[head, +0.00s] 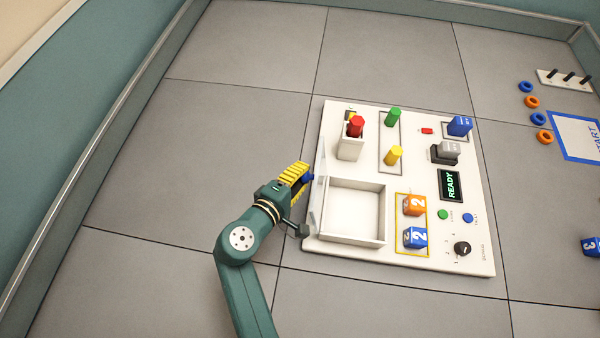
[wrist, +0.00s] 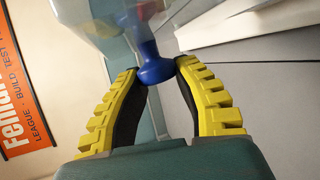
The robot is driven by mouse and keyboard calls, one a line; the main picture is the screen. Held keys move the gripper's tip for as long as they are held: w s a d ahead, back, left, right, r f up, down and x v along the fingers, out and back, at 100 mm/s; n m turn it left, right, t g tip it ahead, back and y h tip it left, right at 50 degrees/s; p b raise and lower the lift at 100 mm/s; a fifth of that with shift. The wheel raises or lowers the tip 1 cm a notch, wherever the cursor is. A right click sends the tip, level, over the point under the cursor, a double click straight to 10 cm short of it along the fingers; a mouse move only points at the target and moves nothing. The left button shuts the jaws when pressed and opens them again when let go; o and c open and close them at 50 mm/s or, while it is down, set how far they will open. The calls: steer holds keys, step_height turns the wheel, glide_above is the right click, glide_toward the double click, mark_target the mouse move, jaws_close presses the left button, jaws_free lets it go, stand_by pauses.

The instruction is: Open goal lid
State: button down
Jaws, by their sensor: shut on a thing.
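The goal box (head: 384,215) is an open-topped white tray on the white board, and its inside shows empty. Its clear lid (head: 319,165) stands raised at the box's left side, off the opening. Its exact tilt is hard to tell. The lid's blue knob (head: 308,177) faces my gripper (head: 302,176), which reaches in from the left and is shut on the knob. In the wrist view, the yellow-ridged fingers (wrist: 157,72) have the blue knob (wrist: 155,66) between their tips, with the clear lid (wrist: 105,20) behind it.
The white board (head: 455,255) also bears a white bin (head: 350,147) with a red peg, orange (head: 413,205) and blue (head: 415,238) number cubes, a display (head: 450,185) and a dial (head: 462,249). Rings (head: 532,102) lie on the floor at right. Floor left of my arm is clear.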

steer(key=c, duration=0.8)
jaws_free()
steer(key=shift+s+f, duration=0.1)
steer(key=shift+f, duration=0.2)
steer(key=shift+c, duration=0.2)
steer(key=shift+o, duration=0.4)
steer(key=shift+r, duration=0.15)
steer(key=v, duration=1.2)
